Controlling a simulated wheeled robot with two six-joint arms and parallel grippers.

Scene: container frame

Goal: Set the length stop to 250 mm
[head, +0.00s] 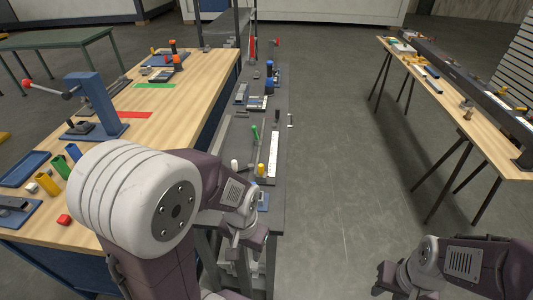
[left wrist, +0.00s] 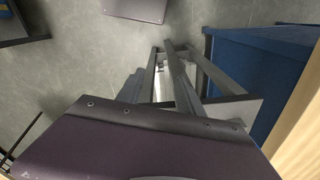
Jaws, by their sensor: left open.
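A narrow dark grey bench (head: 283,100) runs away from me in the middle of the head view. A white scale strip (head: 272,158) lies along its near part; its marks are too small to read. A green-topped handle (head: 255,132), a yellow knob (head: 261,170) and a white knob (head: 234,165) stand near the strip. I cannot tell which of these belongs to the length stop. My left gripper (head: 247,238) is open, pointing down at the bench's near end, apart from the knobs. My right gripper (head: 385,282) is low at the right, over the floor, its fingers hard to make out.
A wooden workbench (head: 165,101) at left carries a blue press (head: 98,105), a blue tray (head: 24,168) and coloured parts. Another wooden table (head: 473,123) stands at right, with clear floor between. The left wrist view shows grey frame legs (left wrist: 178,75) and a blue cabinet (left wrist: 257,65).

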